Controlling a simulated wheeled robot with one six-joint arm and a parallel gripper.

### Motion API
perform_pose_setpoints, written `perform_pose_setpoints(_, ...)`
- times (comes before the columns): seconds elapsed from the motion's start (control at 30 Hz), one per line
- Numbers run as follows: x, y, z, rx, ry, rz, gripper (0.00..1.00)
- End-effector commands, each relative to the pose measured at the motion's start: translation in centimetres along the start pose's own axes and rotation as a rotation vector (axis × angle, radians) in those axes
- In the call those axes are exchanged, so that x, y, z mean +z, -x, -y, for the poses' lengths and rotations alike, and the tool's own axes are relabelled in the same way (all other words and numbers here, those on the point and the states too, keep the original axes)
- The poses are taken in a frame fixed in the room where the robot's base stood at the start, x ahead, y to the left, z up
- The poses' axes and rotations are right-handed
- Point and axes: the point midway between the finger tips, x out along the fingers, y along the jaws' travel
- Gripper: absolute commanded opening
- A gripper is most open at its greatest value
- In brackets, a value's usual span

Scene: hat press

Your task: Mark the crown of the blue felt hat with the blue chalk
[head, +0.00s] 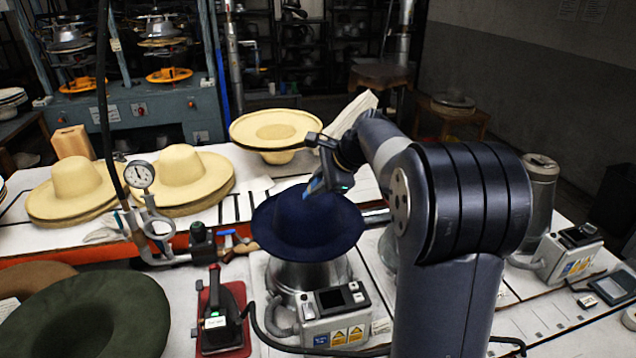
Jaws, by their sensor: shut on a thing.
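The blue felt hat (290,236) sits brim-down on a round metal press form (308,273) in the middle of the bench. My gripper (316,183) is over the hat's crown and pointing down to the left. It is shut on the blue chalk (313,187), a small blue piece at its tip. The chalk's tip is at or just above the crown; I cannot tell whether it touches. Much of the chalk is hidden by the fingers, and part of the crown's back is behind the gripper.
A control box (336,316) stands in front of the hat. A pressure gauge (139,174) and a black iron on a red pad (222,318) stand to the left. Cream hats (180,170) lie behind left, a dark green hat (88,318) at front left. A grey canister (541,190) stands right.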

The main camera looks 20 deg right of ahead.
Motion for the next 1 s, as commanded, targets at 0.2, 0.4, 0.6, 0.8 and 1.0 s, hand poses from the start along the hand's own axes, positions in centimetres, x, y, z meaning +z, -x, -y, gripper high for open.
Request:
perform_pose_setpoints(0.2,-0.2,-0.4,-0.3,0.0,0.0,0.0,0.0)
perform_pose_setpoints(0.4,-0.4,-0.7,-0.5,0.0,0.0,0.0,0.0)
perform_pose_setpoints(0.6,-0.4,-0.8,-0.2,0.0,0.0,0.0,0.0)
perform_pose_setpoints(0.8,-1.0,-1.1,1.3,0.002,-0.002,0.001,0.0)
perform_pose_setpoints(1.0,-1.5,-1.6,2.5,0.001,-0.001,0.0,0.0)
